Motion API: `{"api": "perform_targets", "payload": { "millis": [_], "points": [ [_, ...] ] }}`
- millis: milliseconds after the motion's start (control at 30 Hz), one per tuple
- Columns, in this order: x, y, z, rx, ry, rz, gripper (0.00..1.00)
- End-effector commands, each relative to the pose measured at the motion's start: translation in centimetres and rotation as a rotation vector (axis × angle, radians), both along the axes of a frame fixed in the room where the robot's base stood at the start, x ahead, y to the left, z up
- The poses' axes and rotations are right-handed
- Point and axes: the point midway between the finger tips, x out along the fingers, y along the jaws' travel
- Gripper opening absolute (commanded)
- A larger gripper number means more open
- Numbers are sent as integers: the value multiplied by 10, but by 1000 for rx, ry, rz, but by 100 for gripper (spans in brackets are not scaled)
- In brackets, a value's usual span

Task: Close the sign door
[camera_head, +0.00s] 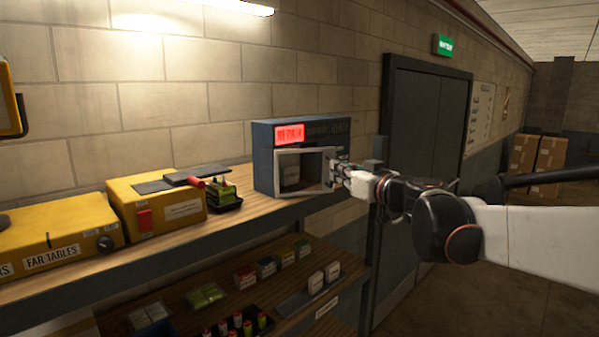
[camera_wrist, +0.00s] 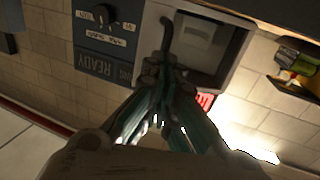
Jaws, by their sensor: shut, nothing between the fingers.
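The sign box (camera_head: 262,160) is a dark blue-grey case on the wooden shelf, with a lit red sign (camera_head: 289,135) at its upper left front. Its door (camera_head: 303,150) has a light grey frame around a dark window; a pale item shows through it. I cannot tell whether the door is slightly ajar. My gripper (camera_head: 338,175) is shut and empty at the door's right edge. In the wrist view the fingers (camera_wrist: 163,68) are together by the door frame (camera_wrist: 233,72) and a dark curved handle (camera_wrist: 178,20). Contact is unclear.
A lower shelf (camera_head: 190,285) holds several small packs. A dark grey door (camera_head: 440,110) is behind my arm.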

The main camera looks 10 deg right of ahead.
Motion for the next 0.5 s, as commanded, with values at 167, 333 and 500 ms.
{"api": "perform_targets", "payload": {
  "millis": [167,333,500],
  "points": [
    [0,0,0,0,0,0,0],
    [2,-1,0,0,0,8,0],
    [16,-5,-2,0,0,83,0]
  ]
}}
